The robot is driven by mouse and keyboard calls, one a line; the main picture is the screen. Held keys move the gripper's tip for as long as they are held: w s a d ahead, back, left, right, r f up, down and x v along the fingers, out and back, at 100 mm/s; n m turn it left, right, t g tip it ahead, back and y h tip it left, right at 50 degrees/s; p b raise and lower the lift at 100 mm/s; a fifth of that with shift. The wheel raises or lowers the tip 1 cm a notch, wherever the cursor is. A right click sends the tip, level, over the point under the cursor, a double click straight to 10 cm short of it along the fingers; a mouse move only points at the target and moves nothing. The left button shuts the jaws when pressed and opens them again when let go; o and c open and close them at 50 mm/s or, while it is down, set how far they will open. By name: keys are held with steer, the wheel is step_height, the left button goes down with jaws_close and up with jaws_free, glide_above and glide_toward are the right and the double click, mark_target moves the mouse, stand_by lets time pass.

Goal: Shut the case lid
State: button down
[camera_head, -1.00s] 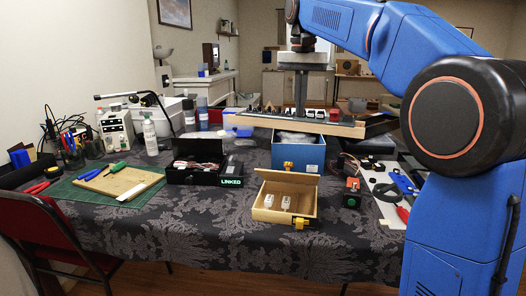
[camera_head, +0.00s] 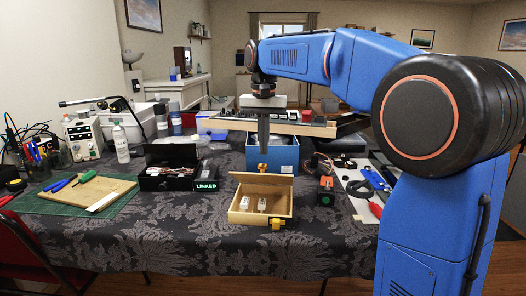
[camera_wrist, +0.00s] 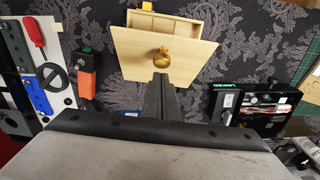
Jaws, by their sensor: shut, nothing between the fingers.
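A small wooden case (camera_head: 240,217) stands near the table's front edge with its lid (camera_head: 264,186) raised at the back. Two small white items lie inside. A brass knob on the lid's outer face shows in the wrist view (camera_wrist: 162,57) and peeks above the lid's top edge in the head view (camera_head: 262,168). My gripper (camera_head: 263,154) is shut and empty, pointing down behind the lid, just above the knob. In the wrist view my fingers (camera_wrist: 160,86) are close below the knob; I cannot tell whether they touch. The lid (camera_wrist: 130,45) partly hides the case.
A black box (camera_head: 166,183) with a raised lid and a green LINKED sign stands left of the case. A blue bin (camera_head: 286,152) is behind the lid. An orange-and-black device (camera_head: 326,190) stands to the right. Bare tablecloth lies in front.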

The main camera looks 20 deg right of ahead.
mark_target(263, 164)
steer(key=shift+s+a+f, duration=0.25)
steer(key=shift+s+f, duration=0.35)
steer(key=shift+f, duration=0.25)
steer(key=shift+s+a+f, duration=0.15)
steer(key=shift+s+f, duration=0.05)
steer(key=shift+s, duration=0.2)
steer(key=s+a+f+t+h, duration=0.2)
steer(key=s+f+t, duration=0.3)
steer(key=f, duration=0.3)
steer(key=shift+s+a+t+h, duration=0.3)
steer(key=shift+s+a, duration=0.15)
steer(key=shift+s, duration=0.35)
